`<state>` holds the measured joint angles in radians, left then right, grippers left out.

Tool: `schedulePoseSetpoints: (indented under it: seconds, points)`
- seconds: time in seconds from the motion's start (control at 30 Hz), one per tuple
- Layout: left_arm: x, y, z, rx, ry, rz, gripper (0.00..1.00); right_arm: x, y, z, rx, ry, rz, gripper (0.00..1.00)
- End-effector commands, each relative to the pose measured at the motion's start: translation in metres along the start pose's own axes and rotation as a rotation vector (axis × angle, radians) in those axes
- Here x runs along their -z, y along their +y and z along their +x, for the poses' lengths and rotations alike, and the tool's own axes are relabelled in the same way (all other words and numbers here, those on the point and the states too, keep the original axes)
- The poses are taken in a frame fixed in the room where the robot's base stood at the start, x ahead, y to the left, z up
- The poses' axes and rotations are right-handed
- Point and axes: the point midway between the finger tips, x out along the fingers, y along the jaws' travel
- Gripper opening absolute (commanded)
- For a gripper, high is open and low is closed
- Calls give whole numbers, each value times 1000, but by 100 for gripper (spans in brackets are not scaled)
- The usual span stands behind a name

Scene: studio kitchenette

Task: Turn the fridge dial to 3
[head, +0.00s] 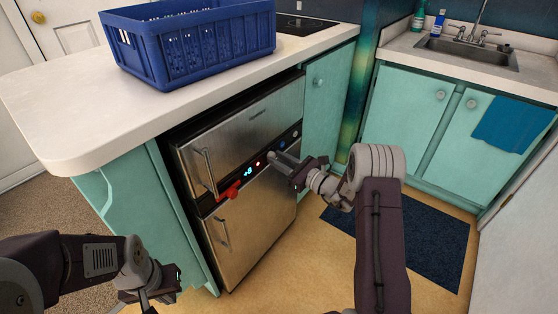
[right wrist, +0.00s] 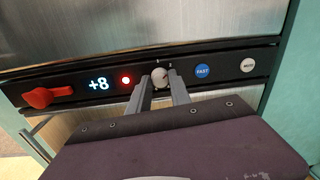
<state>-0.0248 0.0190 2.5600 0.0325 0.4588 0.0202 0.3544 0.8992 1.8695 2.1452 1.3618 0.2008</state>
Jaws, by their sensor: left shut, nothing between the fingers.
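The fridge dial (right wrist: 160,77) is a small round grey knob on the dark control strip between the fridge's two steel doors. Small marks show above it, too small to read surely; I cannot tell its setting. My right gripper (head: 275,158) reaches to the strip, and in the right wrist view its fingers (right wrist: 159,84) lie close on both sides of the dial, seemingly gripping it. In the head view the gripper hides the dial. My left gripper (head: 147,300) is shut and empty, low at the bottom left, away from the fridge.
The strip also bears a red handle (right wrist: 47,96), a "+8" display (right wrist: 97,84), a red light (right wrist: 126,79), a blue FAST button (right wrist: 202,71) and a white button (right wrist: 247,65). A blue crate (head: 200,50) stands on the counter above. Green cabinets (head: 325,100) flank the fridge.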

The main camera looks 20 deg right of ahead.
Motion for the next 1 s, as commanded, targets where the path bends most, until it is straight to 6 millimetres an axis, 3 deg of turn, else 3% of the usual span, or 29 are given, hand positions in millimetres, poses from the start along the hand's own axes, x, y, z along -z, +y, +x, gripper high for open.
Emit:
schedulePoseSetpoints:
  seconds: [0.47,1.0]
  points:
    - [2,0,-14,0,0,0,0,-3,-1,0,0,6,89,0]
    - [7,1,-68,0,0,0,0,-4,-1,0,-3,32,544,0]
